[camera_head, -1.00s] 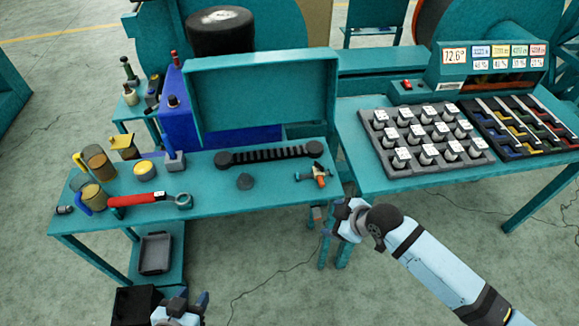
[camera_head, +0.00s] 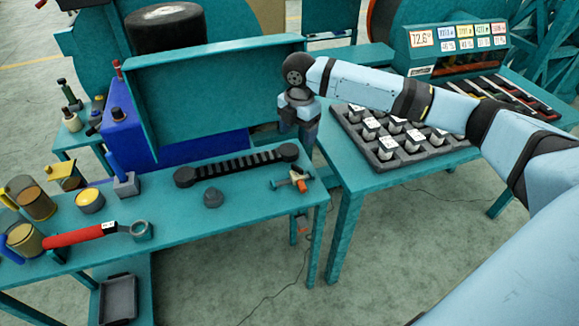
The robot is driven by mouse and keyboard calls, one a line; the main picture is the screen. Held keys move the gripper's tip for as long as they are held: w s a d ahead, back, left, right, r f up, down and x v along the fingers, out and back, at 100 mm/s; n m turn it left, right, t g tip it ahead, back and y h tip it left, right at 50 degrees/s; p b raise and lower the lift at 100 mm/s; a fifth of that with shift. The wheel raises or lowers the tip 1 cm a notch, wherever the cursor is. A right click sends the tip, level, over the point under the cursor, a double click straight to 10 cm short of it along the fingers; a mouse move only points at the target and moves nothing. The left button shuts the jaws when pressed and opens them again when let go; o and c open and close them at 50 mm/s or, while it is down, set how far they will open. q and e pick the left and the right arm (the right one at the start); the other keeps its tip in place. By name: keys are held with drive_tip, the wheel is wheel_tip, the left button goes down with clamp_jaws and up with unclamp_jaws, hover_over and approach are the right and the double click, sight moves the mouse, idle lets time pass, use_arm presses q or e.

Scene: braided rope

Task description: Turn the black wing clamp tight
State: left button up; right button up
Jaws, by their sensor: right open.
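I cannot tell for sure which part is the black wing clamp. A small metal fitting with an orange part (camera_head: 294,181) lies near the bench's right end. My right gripper (camera_head: 299,138) points down, open, above the back right corner of this bench, behind and above the fitting, apart from both pieces. Its fingertips are small and partly blended with the background. My left gripper is out of view.
The teal bench (camera_head: 180,225) also holds a red-handled ring tool (camera_head: 80,236), a yellow-topped tin (camera_head: 90,200) and mugs at left. A raised teal panel (camera_head: 210,95) stands behind. A black tray of labelled pieces (camera_head: 385,160) sits on the right table, partly behind my right arm.

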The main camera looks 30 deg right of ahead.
sight(297, 166)
wheel_tip(297, 166, down, 11)
drive_tip(key=shift+f+b, duration=0.2)
drive_tip(key=shift+b, duration=0.9)
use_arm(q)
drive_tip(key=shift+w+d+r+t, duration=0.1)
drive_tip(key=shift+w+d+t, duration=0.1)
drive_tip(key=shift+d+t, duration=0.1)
use_arm(e)
drive_tip(key=shift+f, duration=0.6)
